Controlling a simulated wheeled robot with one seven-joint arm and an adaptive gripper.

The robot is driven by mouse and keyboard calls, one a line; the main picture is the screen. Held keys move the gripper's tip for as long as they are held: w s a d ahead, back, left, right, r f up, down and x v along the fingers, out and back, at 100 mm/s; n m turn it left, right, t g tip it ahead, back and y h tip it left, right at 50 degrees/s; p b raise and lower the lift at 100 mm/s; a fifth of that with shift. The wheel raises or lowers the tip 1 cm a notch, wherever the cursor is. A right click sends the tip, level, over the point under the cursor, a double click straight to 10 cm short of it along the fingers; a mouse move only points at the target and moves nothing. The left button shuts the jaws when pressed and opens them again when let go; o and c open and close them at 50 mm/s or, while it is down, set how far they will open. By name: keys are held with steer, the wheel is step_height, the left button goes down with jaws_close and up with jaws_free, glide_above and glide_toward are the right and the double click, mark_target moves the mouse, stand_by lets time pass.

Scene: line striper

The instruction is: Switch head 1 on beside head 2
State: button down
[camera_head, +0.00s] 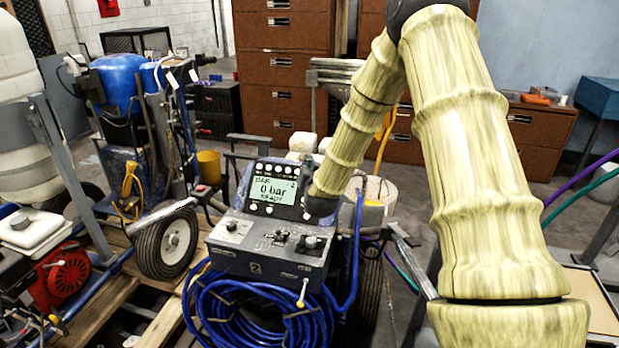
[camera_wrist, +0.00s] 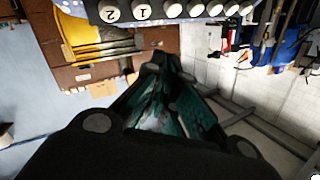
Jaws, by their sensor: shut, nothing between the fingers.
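The striper's control console (camera_head: 255,240) stands in the middle of the head view. Its lit display (camera_head: 272,192) reads 0 bar and READY, with a dash and a 2 in the upper right corner. A row of round pale buttons runs above the display. In the wrist view, upside down, a button marked 1 (camera_wrist: 142,11) sits beside a button marked 2 (camera_wrist: 109,13), with several more to the right. My gripper (camera_wrist: 165,68) is shut and empty, apart from the buttons in that picture. In the head view my dark wrist end is beside the display's right edge; the fingertips cannot be made out.
A coiled blue hose (camera_head: 255,312) hangs under the console. Toggles and knobs (camera_head: 290,240) sit on its lower deck. A blue-tanked machine (camera_head: 120,85) and a red engine (camera_head: 65,285) stand left. Brown drawer cabinets (camera_head: 284,75) line the back.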

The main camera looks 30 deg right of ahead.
steer(key=shift+w+d+f+b, duration=0.4)
steer(key=shift+w+d+f, duration=0.15)
steer(key=shift+f, duration=0.15)
steer(key=shift+w+d+f+b, duration=0.4)
steer(key=shift+d+f, duration=0.15)
steer(key=shift+f, duration=0.15)
steer(key=shift+d+f, duration=0.1)
steer(key=shift+f, duration=0.05)
stand_by(0.5)
steer(key=shift+w+d+f, duration=0.1)
steer(key=shift+w+f, duration=0.05)
steer(key=shift+w, duration=0.05)
steer(key=shift+w+d+f+b, duration=0.15)
steer(key=shift+d+f+b, duration=0.15)
steer(key=shift+b, duration=0.2)
stand_by(0.9)
steer(key=shift+a+r, duration=0.1)
steer(key=shift+a, duration=0.05)
steer(key=shift+s+a+r+p, duration=0.4)
steer(key=shift+r, duration=0.1)
stand_by(0.5)
steer(key=shift+s+a+r+p, duration=0.55)
steer(key=shift+a+r, duration=0.15)
steer(key=shift+r, duration=0.2)
steer(key=shift+s+a+r+p, duration=0.45)
steer(key=shift+s+a+r, duration=0.15)
steer(key=shift+r, duration=0.3)
stand_by(0.3)
